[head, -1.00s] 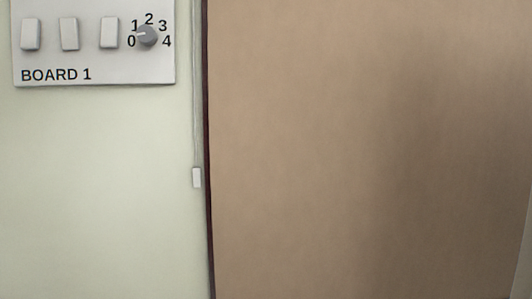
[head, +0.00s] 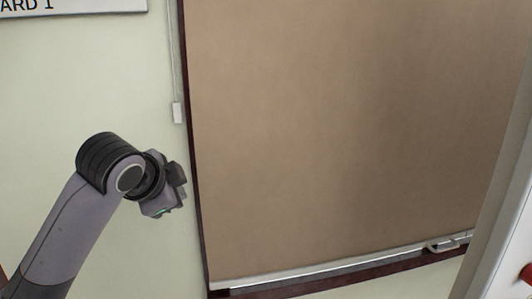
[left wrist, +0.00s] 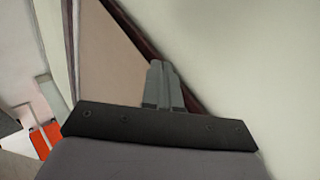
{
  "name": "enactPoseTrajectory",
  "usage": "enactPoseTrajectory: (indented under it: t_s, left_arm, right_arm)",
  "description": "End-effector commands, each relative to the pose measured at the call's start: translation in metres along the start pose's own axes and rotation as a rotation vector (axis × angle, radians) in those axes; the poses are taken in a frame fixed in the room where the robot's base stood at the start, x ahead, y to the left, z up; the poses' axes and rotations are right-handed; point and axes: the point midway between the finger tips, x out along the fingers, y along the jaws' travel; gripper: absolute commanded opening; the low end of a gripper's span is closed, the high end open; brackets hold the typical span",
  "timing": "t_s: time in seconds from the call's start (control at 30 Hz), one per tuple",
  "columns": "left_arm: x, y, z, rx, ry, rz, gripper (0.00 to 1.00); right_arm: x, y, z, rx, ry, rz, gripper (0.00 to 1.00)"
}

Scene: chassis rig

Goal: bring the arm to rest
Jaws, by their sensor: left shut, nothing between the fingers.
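My left arm comes in from the lower left in the head view. Its gripper (head: 181,190) is in front of the pale wall, close to the left edge of the brown blind's dark frame. In the left wrist view the two grey fingers (left wrist: 164,84) lie together, shut, with nothing between them. The wall and the frame's edge show beyond them. My right gripper is in neither view.
A brown blind (head: 340,140) covers the framed opening, with a pale bottom bar and a handle (head: 443,245). A cord with a white pull (head: 177,113) hangs left of it. A switch board (head: 75,6) is partly cut off at the top left. A white panel (head: 505,230) stands at the right.

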Motion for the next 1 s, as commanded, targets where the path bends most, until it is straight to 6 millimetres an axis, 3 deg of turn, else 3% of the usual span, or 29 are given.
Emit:
enactPoseTrajectory:
  t_s: [0.03,0.2,0.47,0.77,1.0]
  left_arm:
    - [0.011,0.023,0.009,-0.033,-0.001,0.034,0.00]
    - [0.032,0.086,0.039,-0.160,-0.016,0.115,0.00]
    - [0.042,0.179,0.089,-0.368,-0.076,0.222,0.00]
    - [0.021,0.276,0.153,-0.619,-0.205,0.304,0.00]
    - [-0.016,0.340,0.204,-0.803,-0.349,0.330,0.00]
  right_arm:
    - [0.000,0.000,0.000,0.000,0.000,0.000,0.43]
    - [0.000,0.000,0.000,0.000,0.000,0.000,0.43]
    - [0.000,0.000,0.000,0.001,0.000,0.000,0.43]
    - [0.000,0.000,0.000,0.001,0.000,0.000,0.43]
    - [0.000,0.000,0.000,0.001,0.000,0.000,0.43]
